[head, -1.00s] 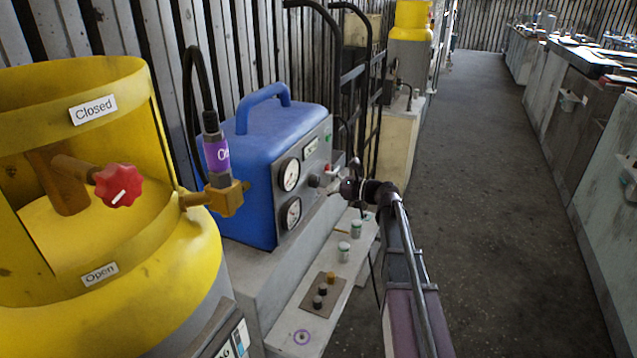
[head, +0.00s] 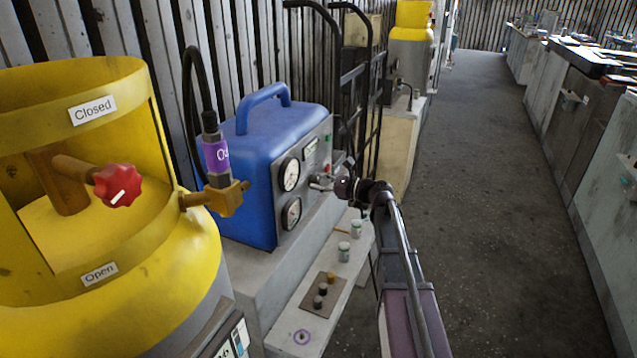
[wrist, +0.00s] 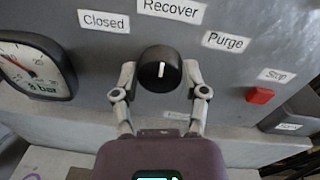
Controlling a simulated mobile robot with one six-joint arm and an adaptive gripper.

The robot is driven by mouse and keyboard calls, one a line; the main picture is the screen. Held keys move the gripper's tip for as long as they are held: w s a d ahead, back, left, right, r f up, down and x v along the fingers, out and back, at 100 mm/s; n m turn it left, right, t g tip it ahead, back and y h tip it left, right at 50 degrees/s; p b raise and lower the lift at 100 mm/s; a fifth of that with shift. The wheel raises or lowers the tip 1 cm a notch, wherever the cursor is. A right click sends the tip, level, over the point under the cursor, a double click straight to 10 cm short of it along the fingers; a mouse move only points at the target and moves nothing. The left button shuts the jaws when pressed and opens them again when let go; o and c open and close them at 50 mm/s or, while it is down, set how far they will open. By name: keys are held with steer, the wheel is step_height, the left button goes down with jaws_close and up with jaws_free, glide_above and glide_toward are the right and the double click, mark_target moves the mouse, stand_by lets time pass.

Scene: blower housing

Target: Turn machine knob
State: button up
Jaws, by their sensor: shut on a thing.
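The machine knob (wrist: 160,70) is a round black dial with a white pointer mark on a grey panel. The mark points up toward the "Recover" label (wrist: 171,9). My gripper (wrist: 160,80) has one finger on each side of the knob in the wrist view and is shut on it. In the head view my gripper (head: 322,182) is at the front panel of the blue machine (head: 262,150), and the knob is hidden there behind the fingers.
A gauge (wrist: 36,67) is left of the knob. A red switch (wrist: 260,96) and the "Stop" label (wrist: 277,75) are right. A yellow cylinder (head: 190,270) with a red valve knob (head: 118,186) stands at left. The aisle floor (head: 480,200) is clear.

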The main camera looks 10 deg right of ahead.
steer(key=shift+d+n, duration=0.1)
steer(key=shift+n, duration=0.3)
steer(key=n, duration=0.4)
steer(key=shift+s+n+p, duration=0.1)
steer(key=shift+n+p, duration=0.2)
steer(key=shift+n, duration=0.1)
steer(key=n, duration=0.5)
steer(key=shift+f+n+h, duration=0.1)
steer(key=shift+n+h, duration=0.3)
steer(key=o, duration=1.2)
steer(key=shift+d, duration=0.1)
steer(key=shift+c, duration=0.2)
